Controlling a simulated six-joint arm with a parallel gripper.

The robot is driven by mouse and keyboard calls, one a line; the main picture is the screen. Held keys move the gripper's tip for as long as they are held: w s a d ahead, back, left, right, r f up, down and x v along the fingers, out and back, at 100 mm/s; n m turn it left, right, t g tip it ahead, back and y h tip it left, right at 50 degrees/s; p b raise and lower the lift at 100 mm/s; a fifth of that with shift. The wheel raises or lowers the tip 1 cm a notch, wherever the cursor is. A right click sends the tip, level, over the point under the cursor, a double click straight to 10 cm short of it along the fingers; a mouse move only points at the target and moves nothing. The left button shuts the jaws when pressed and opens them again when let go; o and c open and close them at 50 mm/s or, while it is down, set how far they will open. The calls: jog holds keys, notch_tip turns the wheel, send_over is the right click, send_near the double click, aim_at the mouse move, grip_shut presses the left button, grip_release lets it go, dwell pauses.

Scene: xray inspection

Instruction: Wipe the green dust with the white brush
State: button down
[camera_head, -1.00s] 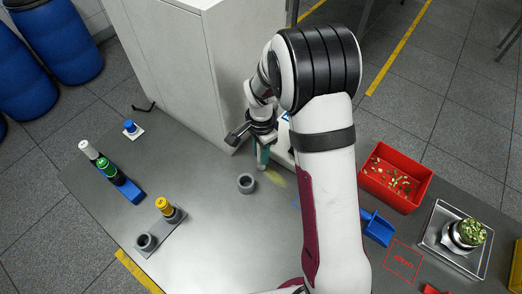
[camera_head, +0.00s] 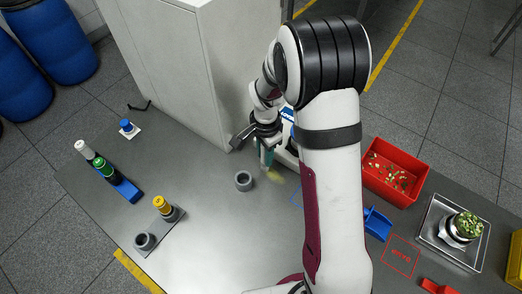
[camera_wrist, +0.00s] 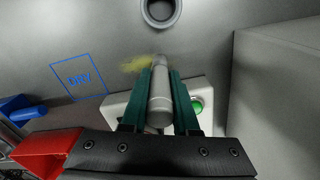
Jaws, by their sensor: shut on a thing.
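My gripper (camera_wrist: 160,78) has green fingers shut on the white brush (camera_wrist: 160,105), a pale cylinder between them. The brush's grey tip points at the table in the wrist view. The green dust (camera_wrist: 136,64) is a yellowish-green smear on the grey table, just left of the brush tip. In the head view my gripper (camera_head: 267,155) is low over the table beside the cabinet, and a faint dust patch (camera_head: 276,177) shows just below it. I cannot tell whether the brush tip touches the table. The brush is mostly hidden in the head view.
A white box (camera_wrist: 205,85) with a green button stands close to my gripper. A grey ring holder (camera_head: 244,181) is near the dust. The cabinet (camera_head: 185,70) rises behind. A red bin (camera_head: 420,190) and blue scoop (camera_head: 377,224) lie right.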

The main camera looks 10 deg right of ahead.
jog(key=shift+d, duration=0.1)
jog(key=shift+s+d, duration=0.7)
jog(key=shift+s, duration=0.1)
jog(key=shift+s+d, duration=0.8)
jog(key=shift+s+d, duration=0.7)
jog(key=shift+d, duration=0.05)
jog(key=shift+w+a, duration=0.1)
jog(key=shift+w+a, duration=0.65)
jog(key=shift+a, duration=0.05)
